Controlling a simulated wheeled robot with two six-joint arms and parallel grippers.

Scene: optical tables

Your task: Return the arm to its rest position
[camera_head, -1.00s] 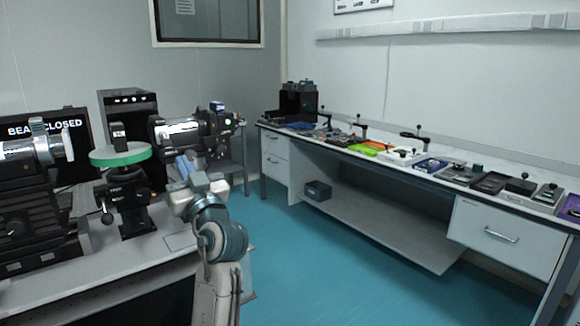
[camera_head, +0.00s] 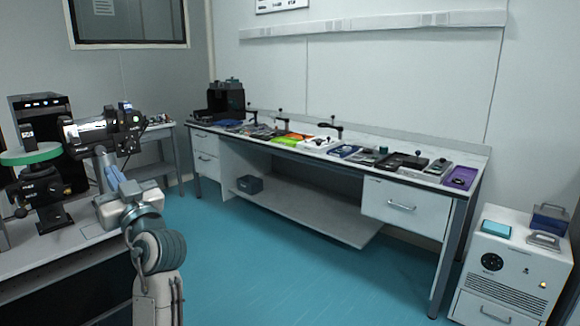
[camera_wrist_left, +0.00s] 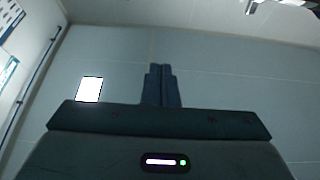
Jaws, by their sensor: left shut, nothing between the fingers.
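My left arm rises from the bottom left of the head view. Its gripper (camera_head: 110,172) points up and away, with blue-grey fingers beside the optical table (camera_head: 75,240) on the left. In the left wrist view the two fingers (camera_wrist_left: 161,84) are together with nothing between them, against a plain pale wall. My right gripper is in neither view.
A black and silver optical device (camera_head: 105,130) and a mount with a green disc (camera_head: 30,155) stand close by the left gripper. A long bench (camera_head: 420,178) with several small parts runs along the wall. A white cabinet (camera_head: 510,265) stands at right. The blue floor between is clear.

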